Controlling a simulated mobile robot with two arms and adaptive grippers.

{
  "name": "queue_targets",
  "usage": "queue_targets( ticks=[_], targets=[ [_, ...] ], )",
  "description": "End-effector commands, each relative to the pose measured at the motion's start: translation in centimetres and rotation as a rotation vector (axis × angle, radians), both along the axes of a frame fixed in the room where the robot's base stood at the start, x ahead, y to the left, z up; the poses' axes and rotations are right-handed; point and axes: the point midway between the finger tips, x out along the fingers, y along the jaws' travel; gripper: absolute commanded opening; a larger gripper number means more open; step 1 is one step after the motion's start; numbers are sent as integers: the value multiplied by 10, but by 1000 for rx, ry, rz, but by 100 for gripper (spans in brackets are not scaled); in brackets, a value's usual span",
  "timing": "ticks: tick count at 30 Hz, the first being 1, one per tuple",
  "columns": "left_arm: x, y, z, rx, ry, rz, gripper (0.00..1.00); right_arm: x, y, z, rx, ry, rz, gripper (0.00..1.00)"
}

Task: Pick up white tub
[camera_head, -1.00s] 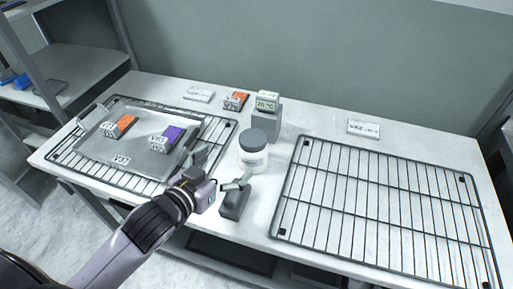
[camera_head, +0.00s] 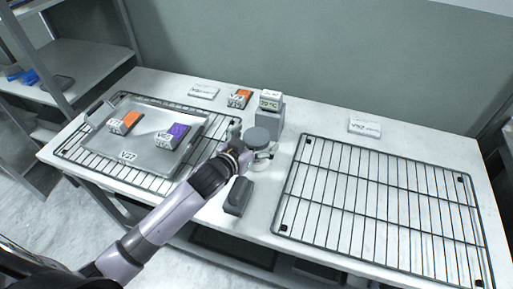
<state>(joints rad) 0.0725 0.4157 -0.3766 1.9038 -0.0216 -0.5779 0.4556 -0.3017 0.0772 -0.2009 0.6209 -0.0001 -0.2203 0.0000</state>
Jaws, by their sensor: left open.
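The white tub (camera_head: 258,149) with a dark grey lid stands upright on the table between the metal tray and the empty rack. My left gripper (camera_head: 253,142) is open at the tub, with one finger to its left and the other in front of its right side. The gripper hides much of the tub's white body, and I cannot tell whether the fingers touch it. My right gripper is not in view.
A dark grey block (camera_head: 238,196) lies just in front of the gripper. The metal tray (camera_head: 125,157) with labelled blocks sits on a rack at left. The wire rack (camera_head: 385,203) at right is empty.

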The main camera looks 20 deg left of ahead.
Motion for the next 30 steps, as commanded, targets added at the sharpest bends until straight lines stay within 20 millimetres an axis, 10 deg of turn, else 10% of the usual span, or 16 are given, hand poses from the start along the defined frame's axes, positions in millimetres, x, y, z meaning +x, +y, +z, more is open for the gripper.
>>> queue_targets(
  ticks=[9,30],
  targets=[
    [5,-1,-2,0,1,0,92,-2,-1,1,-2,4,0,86],
    [5,-2,-2,-1,1,-1,46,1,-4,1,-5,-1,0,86]
  ],
)
